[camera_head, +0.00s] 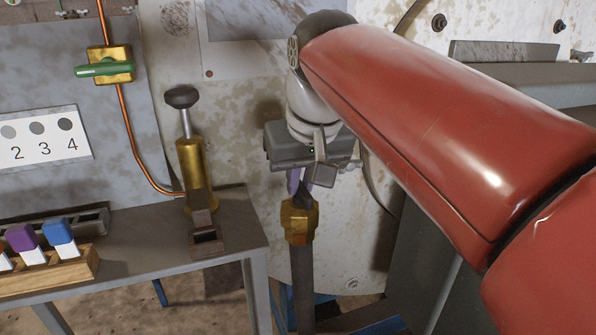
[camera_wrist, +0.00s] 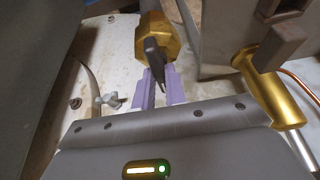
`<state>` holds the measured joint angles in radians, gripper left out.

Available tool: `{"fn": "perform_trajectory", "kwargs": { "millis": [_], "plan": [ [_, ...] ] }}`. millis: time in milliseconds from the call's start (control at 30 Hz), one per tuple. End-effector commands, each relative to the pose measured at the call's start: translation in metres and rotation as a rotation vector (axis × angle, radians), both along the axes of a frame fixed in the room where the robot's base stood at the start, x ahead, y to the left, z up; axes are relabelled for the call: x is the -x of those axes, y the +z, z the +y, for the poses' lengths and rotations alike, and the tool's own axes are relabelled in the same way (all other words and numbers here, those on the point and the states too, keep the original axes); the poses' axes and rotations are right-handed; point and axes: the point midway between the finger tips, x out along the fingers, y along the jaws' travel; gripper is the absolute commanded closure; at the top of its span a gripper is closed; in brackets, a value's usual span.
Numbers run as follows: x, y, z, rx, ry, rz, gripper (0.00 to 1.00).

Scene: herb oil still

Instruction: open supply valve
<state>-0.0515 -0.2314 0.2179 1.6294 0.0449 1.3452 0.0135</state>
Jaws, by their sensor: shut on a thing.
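A brass hex valve body (camera_head: 299,222) sits on top of an upright grey pipe (camera_head: 302,285) beside the bench end. A dark lever (camera_head: 304,196) sticks up from it. My gripper (camera_head: 300,183) reaches down over it from above, its purple fingers shut on the dark lever. In the wrist view the lever (camera_wrist: 154,60) lies between the fingers of my gripper (camera_wrist: 159,82), with the brass body (camera_wrist: 157,42) just beyond. The wrist and gripper body partly hide the lever in the head view.
A green-handled brass valve (camera_head: 105,68) sits on a copper pipe on the left panel. A brass pump with a dark knob (camera_head: 181,97) stands on the grey bench (camera_head: 229,237). A wooden rack (camera_head: 66,270) holds colored-capped bottles. A spotted pale wall stands close behind my gripper.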

Motion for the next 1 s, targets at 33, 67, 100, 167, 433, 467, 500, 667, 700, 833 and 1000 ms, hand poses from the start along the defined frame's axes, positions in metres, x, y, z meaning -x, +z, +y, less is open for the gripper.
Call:
{"fn": "perform_trajectory", "kwargs": {
  "millis": [33,67,100,167,433,467,500,667,700,833,1000],
  "plan": [
    [0.0001,0.001,0.0,-0.001,-0.011,-0.002,1.0],
    [0.0001,0.001,0.0,0.0,-0.017,-0.002,1.0],
    [0.0,0.0009,-0.0001,0.0,-0.023,-0.002,1.0],
    [0.0,0.0009,-0.0002,0.0,-0.028,-0.002,1.0],
    [-0.0001,0.0007,-0.0002,0.0,-0.034,-0.002,1.0],
    [-0.0001,0.0007,-0.0002,0.0,-0.034,-0.002,1.0],
    [-0.0001,0.0007,-0.0002,0.0,-0.034,-0.002,1.0],
    [0.0,0.0005,-0.0002,0.0,-0.033,-0.002,0.74],
    [0.0,0.0005,-0.0002,-0.001,-0.032,-0.001,0.68],
    [0.0,0.0003,-0.0001,-0.001,-0.032,-0.001,0.66],
    [0.0003,0.0012,-0.0001,0.0,-0.031,-0.001,0.66]
  ]
}}
